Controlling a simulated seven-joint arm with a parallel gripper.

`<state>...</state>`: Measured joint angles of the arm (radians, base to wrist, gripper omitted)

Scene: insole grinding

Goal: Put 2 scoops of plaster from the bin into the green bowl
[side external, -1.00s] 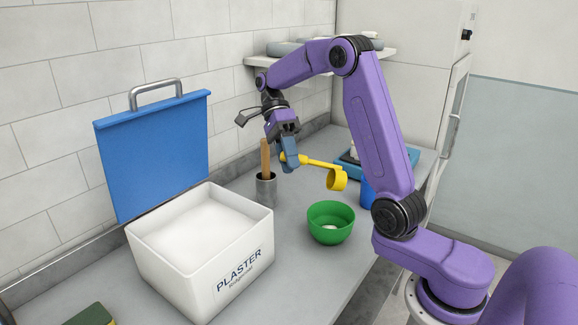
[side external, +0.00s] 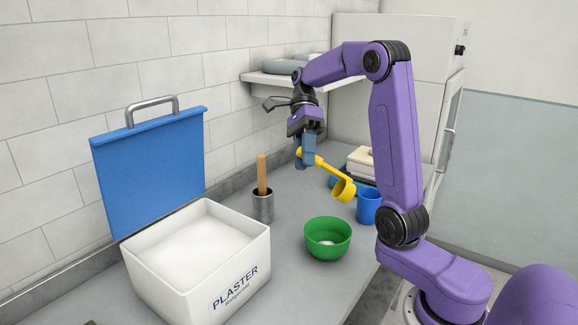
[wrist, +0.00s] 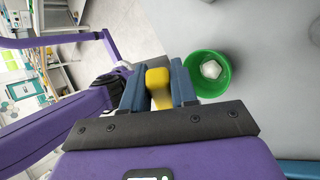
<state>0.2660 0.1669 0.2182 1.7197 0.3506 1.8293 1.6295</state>
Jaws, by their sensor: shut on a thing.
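My gripper (side external: 304,160) is shut on the handle of a yellow scoop (side external: 345,189) and holds it in the air. The scoop's cup hangs lower right of the gripper, above and behind the green bowl (side external: 327,248); whether it holds plaster cannot be seen. The scoop handle (wrist: 159,88) shows between the fingers in the wrist view. The bowl stands on the bench with a small white heap of plaster (wrist: 211,69) inside. The white plaster bin (side external: 245,286) is open at the front left, nearly full of white powder.
The blue lid (side external: 150,170) stands upright behind the bin. A metal pot (side external: 263,208) with a wooden-handled tool stands between bin and bowl. A blue cup (side external: 368,206) is right of the bowl, near a blue tray. A shelf (side external: 270,80) is on the wall behind.

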